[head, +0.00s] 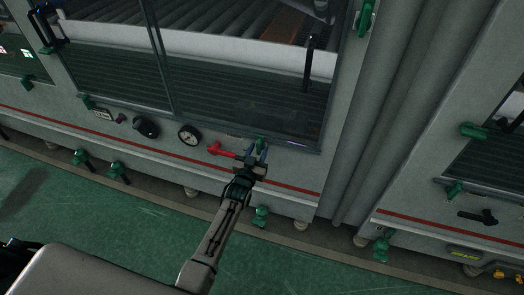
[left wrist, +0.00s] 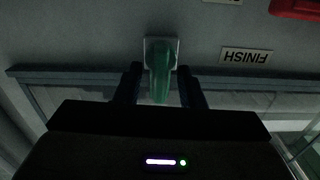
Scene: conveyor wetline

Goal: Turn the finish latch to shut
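The finish latch is a green handle (left wrist: 160,72) on a pale square plate, beside a FINISH label (left wrist: 246,56) that reads upside down in the left wrist view. In the head view the latch (head: 261,141) shows at the lower edge of the glazed door, partly hidden by my gripper. My left gripper (head: 257,157) is at the latch. In the left wrist view its two dark fingers (left wrist: 160,88) stand on either side of the green handle, with a narrow gap visible at each side. My right gripper is not in view.
A red lever (head: 222,151) sits just left of my left gripper. A round gauge (head: 189,135) and a black knob (head: 145,127) are farther left. A black door handle (head: 308,62) stands above. The green floor (head: 110,225) in front is clear.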

